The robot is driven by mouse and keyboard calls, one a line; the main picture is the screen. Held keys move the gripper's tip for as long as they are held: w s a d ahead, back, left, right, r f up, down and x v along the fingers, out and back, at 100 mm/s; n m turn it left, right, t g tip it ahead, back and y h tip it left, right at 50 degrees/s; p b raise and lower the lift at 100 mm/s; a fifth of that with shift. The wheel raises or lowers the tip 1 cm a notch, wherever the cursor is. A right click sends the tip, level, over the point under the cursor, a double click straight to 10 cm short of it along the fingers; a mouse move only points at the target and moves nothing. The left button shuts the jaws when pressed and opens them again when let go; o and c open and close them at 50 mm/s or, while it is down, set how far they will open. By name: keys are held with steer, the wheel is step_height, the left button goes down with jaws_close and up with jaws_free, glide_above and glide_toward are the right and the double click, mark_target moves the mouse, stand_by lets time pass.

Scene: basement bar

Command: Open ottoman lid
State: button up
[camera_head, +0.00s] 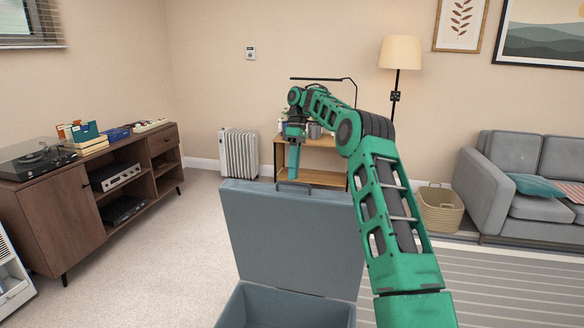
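The blue-grey ottoman (258,308) stands low in the middle of the view, and part of its hollow inside shows. Its lid (290,232) stands raised, close to upright, at the far side of the box. A dark handle (294,185) sits on the lid's top edge. My green gripper (294,172) points down just above the handle, and its tip overlaps the handle in the picture. I cannot tell whether it touches the handle. The fingers show as one narrow shape, so their opening cannot be made out.
A wooden cabinet (100,200) with a turntable (36,157) stands on the left. A radiator (240,153), a small wooden shelf (312,179) and a floor lamp (400,52) are behind. A basket (441,208) and grey sofa (520,200) stand right. Carpet is clear between cabinet and ottoman.

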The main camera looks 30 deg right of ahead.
steer(key=v, duration=0.3)
steer(key=shift+a, duration=0.1)
stand_by(0.6)
steer(key=s+a+r+m+h, duration=0.1)
steer(key=s+a+r+m, duration=0.2)
steer(key=s+a+r, duration=0.3)
steer(key=s+m+t+h, duration=0.1)
steer(key=s+m, duration=0.4)
steer(key=s, duration=1)
steer(key=s+f+m+t, duration=0.1)
steer(key=s+f+m, duration=0.3)
steer(key=s, duration=1.2)
steer(key=s+f+m+t, duration=0.1)
steer(key=s+f+m, duration=0.2)
steer(key=s+f, duration=0.5)
steer(key=s, duration=0.7)
steer(key=shift+s+f+m, duration=0.15)
steer(key=shift+s+m, duration=0.25)
